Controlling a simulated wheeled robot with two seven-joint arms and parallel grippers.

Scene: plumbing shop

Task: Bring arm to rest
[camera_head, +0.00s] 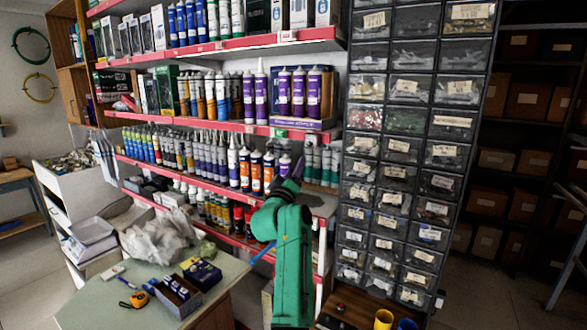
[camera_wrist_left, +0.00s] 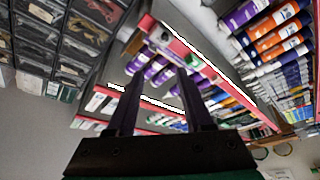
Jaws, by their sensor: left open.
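My left arm (camera_head: 292,250), green, rises from the bottom centre of the head view. Its dark left gripper (camera_head: 296,168) is in front of the lower shelves, near the right end of the tube rows. In the left wrist view the two black fingers of the left gripper (camera_wrist_left: 161,82) stand apart, with nothing seen held between them. Purple tubes (camera_wrist_left: 160,72) on a shelf show behind the fingers. I cannot tell how far the fingertips are from the shelf. My right gripper is in neither view.
Red-edged shelves (camera_head: 230,131) of sealant tubes stand close in front. A tall drawer cabinet (camera_head: 398,146) is just right of the arm. A table (camera_head: 115,312) with a tape measure (camera_head: 138,299) and small boxes (camera_head: 178,296) is at lower left. Yellow (camera_head: 383,320) and blue cups are at lower right.

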